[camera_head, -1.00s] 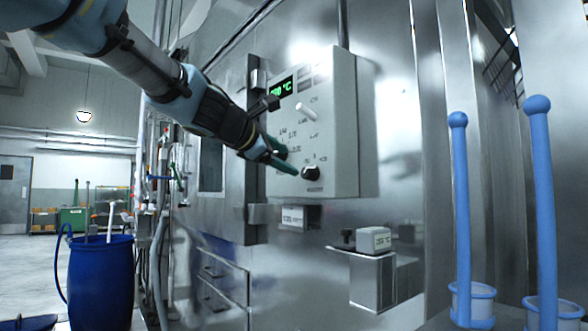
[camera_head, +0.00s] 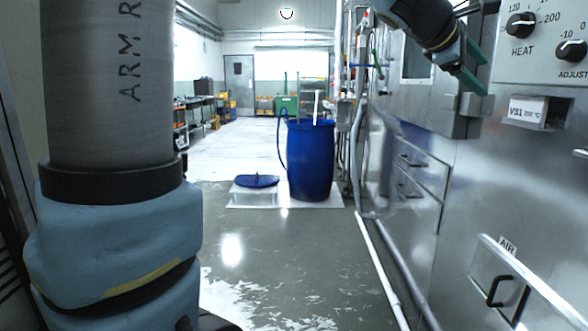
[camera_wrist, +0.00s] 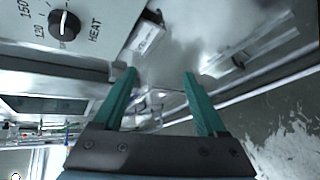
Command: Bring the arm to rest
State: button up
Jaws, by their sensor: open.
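My gripper (camera_head: 478,74) is at the upper right of the head view, just left of the grey control panel (camera_head: 545,72). Its two green fingers are apart, with nothing seen between them. In the wrist view my gripper (camera_wrist: 160,76) is also open and empty. My arm is partly cut off by the top edge of the head view. The HEAT knob (camera_head: 521,25) and the ADJUST knob (camera_head: 571,50) are on the panel, apart from the fingers. The HEAT knob also shows at the upper left of the wrist view (camera_wrist: 64,25).
The steel machine wall (camera_head: 465,205) fills the right side, with a labelled holder (camera_head: 540,112) and an AIR flap (camera_head: 510,285). A blue barrel (camera_head: 310,160) stands near a blue lid (camera_head: 257,181). Pipes run along the wall's foot. The floor (camera_head: 250,235) in the middle is open.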

jog(key=w+a+f+m+y+p, duration=0.2)
jog(key=w+a+f+y, duration=0.15)
jog(key=a+f, duration=0.7)
jog(key=w+a+f+m+y+p, duration=0.3)
jog(key=a+f, duration=0.5)
jog(key=a, duration=0.6)
jog(key=s+a+f+m+g+y, duration=0.1)
jog(key=s+a+f, duration=0.2)
jog(key=a, duration=0.3)
jog(key=s+a+f+m+g+y+p, duration=0.1)
jog(key=s+a+f+m+y, duration=0.1)
jog(key=a, duration=0.4)
jog(key=s+a+f+m+g+y, duration=0.1)
jog(key=s+a+f+y, duration=0.1)
jog(key=s+a+f, duration=0.2)
jog(key=s+a, duration=0.2)
jog(key=a, duration=0.1)
jog(key=shift+f+m+p, duration=0.4)
